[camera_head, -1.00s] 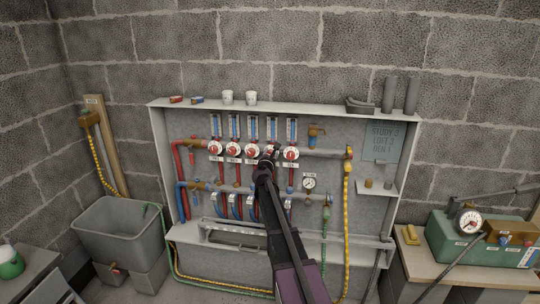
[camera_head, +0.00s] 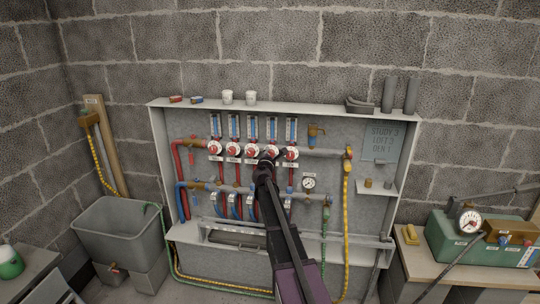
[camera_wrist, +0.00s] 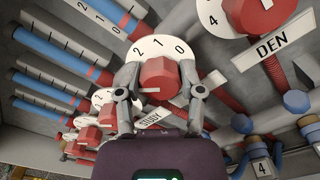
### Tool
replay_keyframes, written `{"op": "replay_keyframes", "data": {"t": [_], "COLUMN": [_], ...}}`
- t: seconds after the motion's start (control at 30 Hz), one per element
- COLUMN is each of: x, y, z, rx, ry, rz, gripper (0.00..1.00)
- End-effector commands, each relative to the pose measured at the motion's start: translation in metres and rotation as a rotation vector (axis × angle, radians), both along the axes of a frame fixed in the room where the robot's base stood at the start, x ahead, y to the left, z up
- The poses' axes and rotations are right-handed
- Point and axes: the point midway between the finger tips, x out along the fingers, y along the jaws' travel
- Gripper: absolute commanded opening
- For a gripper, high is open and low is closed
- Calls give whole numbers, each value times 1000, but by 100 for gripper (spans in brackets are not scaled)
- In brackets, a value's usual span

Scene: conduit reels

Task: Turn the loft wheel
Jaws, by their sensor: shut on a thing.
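A row of red wheels on white numbered dials runs across the panel in the head view. My gripper (camera_wrist: 160,100) is at the fourth wheel from the left, and its black end (camera_head: 267,158) covers most of that wheel. In the wrist view the two fingers are shut on this red six-sided wheel (camera_wrist: 158,77), on a dial showing 2, 1, 0. The label (camera_wrist: 152,118) below it is small and tilted and seems to read STUDY. The neighbouring wheel (camera_wrist: 262,8) is labelled DEN (camera_wrist: 270,46). I cannot make out a LOFT label on any wheel.
A card (camera_head: 383,142) on the panel reads STUDY 3, LOFT 2, DEN 1. Blue-striped flow tubes (camera_head: 233,127) stand above the wheels. Red and blue pipes run below. A round gauge (camera_head: 309,183) and a yellow hose (camera_head: 347,220) lie to the right.

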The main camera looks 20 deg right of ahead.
Motion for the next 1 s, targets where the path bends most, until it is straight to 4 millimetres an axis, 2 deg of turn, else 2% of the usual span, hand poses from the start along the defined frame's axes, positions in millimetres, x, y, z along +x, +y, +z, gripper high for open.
{"op": "replay_keyframes", "data": {"t": [0.03,0.07,0.17,0.67,0.87,1.0], "x": [4,4,4,-1,-13,-28], "y": [1,1,1,1,9,19], "z": [1,1,1,0,0,0], "rx": [-2,-2,-2,-2,-2,-2], "ry": [1,1,1,1,1,1], "rz": [8,8,6,1,1,1], "gripper": [2,53,82,85,85,85]}}
